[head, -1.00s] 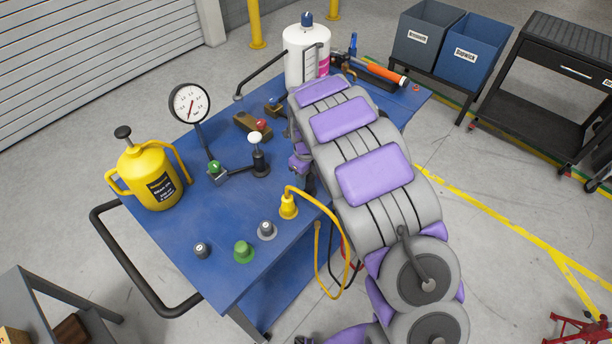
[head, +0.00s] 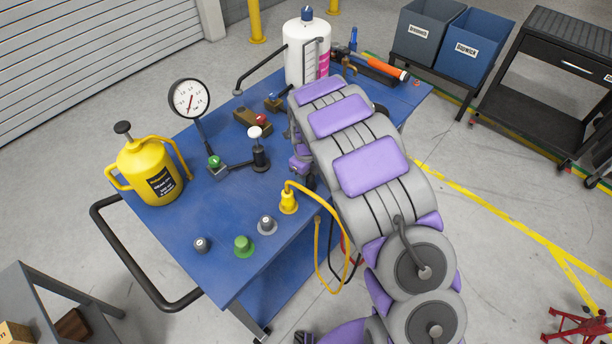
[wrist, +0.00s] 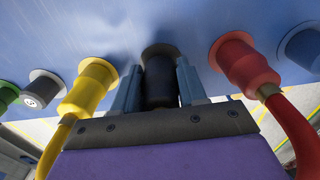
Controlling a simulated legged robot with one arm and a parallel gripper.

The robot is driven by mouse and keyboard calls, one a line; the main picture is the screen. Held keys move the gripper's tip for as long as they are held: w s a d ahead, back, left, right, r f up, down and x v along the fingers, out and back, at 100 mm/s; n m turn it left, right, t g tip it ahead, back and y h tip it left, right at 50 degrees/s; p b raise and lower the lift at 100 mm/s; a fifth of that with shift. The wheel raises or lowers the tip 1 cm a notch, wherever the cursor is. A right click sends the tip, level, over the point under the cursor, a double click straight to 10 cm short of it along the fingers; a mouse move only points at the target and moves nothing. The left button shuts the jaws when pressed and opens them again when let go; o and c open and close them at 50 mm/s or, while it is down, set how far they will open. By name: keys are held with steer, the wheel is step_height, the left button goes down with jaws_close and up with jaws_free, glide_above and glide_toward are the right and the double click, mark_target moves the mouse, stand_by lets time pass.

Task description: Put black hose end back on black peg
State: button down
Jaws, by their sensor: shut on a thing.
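In the wrist view my gripper (wrist: 157,88) is shut on the black hose end (wrist: 160,82), with one blue-grey finger on each side of it. The black peg itself is hidden, and I cannot tell whether the hose end is fully seated. In the head view my arm hides the gripper's fingertips and the black hose end. Part of a black hose hangs beside the cart edge there.
The yellow hose end (wrist: 88,88) stands close left of my gripper and the red hose end (wrist: 245,68) close right. Green (head: 243,246) and grey (head: 267,226) pegs stand near the front edge of the blue cart top (head: 215,275). A gauge (head: 189,98) and yellow can (head: 150,172) stand farther left.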

steer(key=shift+f, duration=0.45)
steer(key=c, duration=0.5)
jaws_free()
steer(key=shift+c, duration=0.2)
steer(key=shift+r+p, duration=1.15)
steer(key=shift+r, duration=1.85)
